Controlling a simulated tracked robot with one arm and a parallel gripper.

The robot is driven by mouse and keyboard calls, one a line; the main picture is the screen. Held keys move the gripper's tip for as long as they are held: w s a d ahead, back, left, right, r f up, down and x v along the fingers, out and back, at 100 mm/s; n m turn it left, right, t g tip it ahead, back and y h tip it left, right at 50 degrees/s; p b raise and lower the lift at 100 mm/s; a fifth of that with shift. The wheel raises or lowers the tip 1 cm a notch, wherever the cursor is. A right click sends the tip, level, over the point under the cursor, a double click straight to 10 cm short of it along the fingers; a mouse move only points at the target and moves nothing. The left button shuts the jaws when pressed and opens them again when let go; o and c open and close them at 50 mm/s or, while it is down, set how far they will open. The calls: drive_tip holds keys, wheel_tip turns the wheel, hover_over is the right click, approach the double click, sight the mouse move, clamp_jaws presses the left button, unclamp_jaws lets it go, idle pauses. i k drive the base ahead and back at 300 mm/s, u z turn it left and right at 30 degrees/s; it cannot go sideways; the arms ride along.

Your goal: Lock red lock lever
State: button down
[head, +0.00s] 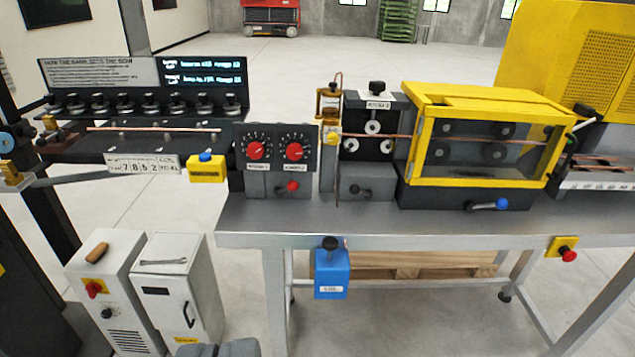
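A small red lever (291,186) sits on the front of the grey base below a dark control box (275,148). It looks tilted slightly, with its red end towards the right. Its exact lock position is too small to tell. The box above it carries two red dial knobs, a left knob (256,151) and a right knob (294,151).
The grey workbench (440,238) carries a yellow-framed guard (480,180) with a blue lever (502,204). A blue box (331,275) hangs at its front edge. A yellow stop-button box (562,248) is at the right. White cabinets (178,290) stand lower left.

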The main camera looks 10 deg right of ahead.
sight(292, 185)
drive_tip(key=u, duration=0.05)
drive_tip(key=i, duration=1.35)
drive_tip(key=u, duration=0.7)
